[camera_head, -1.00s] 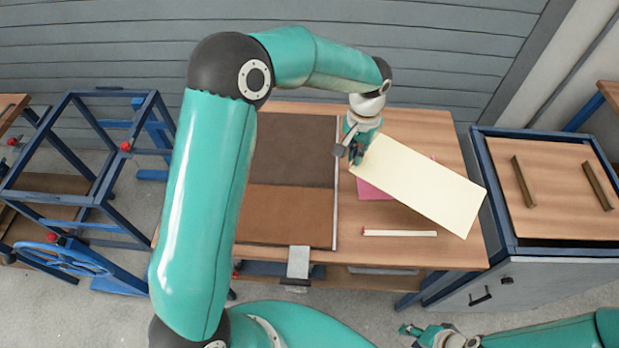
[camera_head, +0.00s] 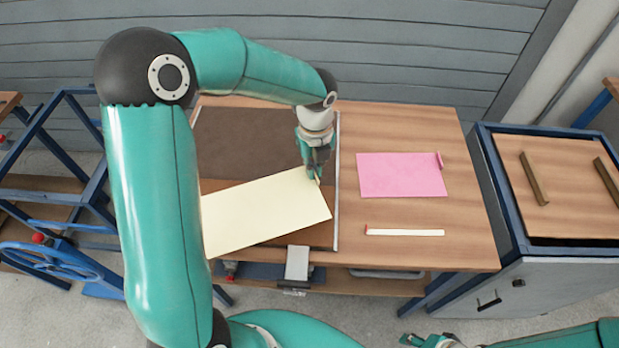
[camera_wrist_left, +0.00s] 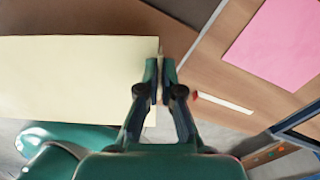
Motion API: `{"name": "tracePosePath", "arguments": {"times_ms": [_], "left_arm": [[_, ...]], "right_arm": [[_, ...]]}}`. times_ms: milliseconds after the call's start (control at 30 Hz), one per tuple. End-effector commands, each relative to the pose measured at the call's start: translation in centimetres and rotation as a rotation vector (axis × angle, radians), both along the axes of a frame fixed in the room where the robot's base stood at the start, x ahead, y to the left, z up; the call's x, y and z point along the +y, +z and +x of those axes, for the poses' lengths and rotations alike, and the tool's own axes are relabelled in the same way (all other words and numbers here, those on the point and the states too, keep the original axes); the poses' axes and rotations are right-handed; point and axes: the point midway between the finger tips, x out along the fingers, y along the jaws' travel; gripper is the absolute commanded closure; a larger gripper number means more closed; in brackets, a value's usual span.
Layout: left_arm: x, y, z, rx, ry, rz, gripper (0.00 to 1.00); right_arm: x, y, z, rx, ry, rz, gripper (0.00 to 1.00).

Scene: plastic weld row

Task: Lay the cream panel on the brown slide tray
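The cream panel (camera_head: 265,212) is in my left gripper (camera_head: 316,172), which is shut on its right edge near the upper corner. In the left wrist view the fingers (camera_wrist_left: 160,72) pinch the right edge of the panel (camera_wrist_left: 75,85). The panel is over the lower part of the brown slide tray (camera_head: 322,234), turned at an angle to it, and hides much of it. I cannot tell whether the panel touches the tray. My right gripper (camera_head: 424,340) is low at the bottom edge, away from the table; its opening is unclear.
A dark brown sheet (camera_head: 245,140) lies behind the tray's lighter area. A metal rail (camera_head: 337,190) runs along the right side. A pink sheet (camera_head: 402,176) and a white strip with a red end (camera_head: 405,232) lie on the table. A blue-framed cabinet (camera_head: 545,230) stands at the right.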

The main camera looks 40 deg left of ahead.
Motion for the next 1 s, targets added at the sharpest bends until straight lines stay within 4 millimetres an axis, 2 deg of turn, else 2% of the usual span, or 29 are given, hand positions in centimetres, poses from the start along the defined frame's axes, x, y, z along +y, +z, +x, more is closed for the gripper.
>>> {"name": "tracePosePath", "arguments": {"times_ms": [100,300,567,1000], "left_arm": [[0.5,-0.7,-0.9,0.001,-0.209,-0.001,1.00],[0.9,-1.0,-1.6,0.003,-0.400,-0.002,1.00],[1.0,-2.1,-1.7,0.004,-0.430,-0.002,1.00],[0.9,-5.5,-1.7,0.003,-0.429,-0.002,1.00]], "right_arm": [[0.0,-0.8,0.0,0.000,0.000,0.000,0.60],[0.0,-1.1,0.0,0.000,0.000,0.000,0.60],[0.0,-2.1,0.0,0.000,0.000,0.000,0.60],[0.0,-5.3,0.0,0.000,0.000,0.000,0.60]]}}
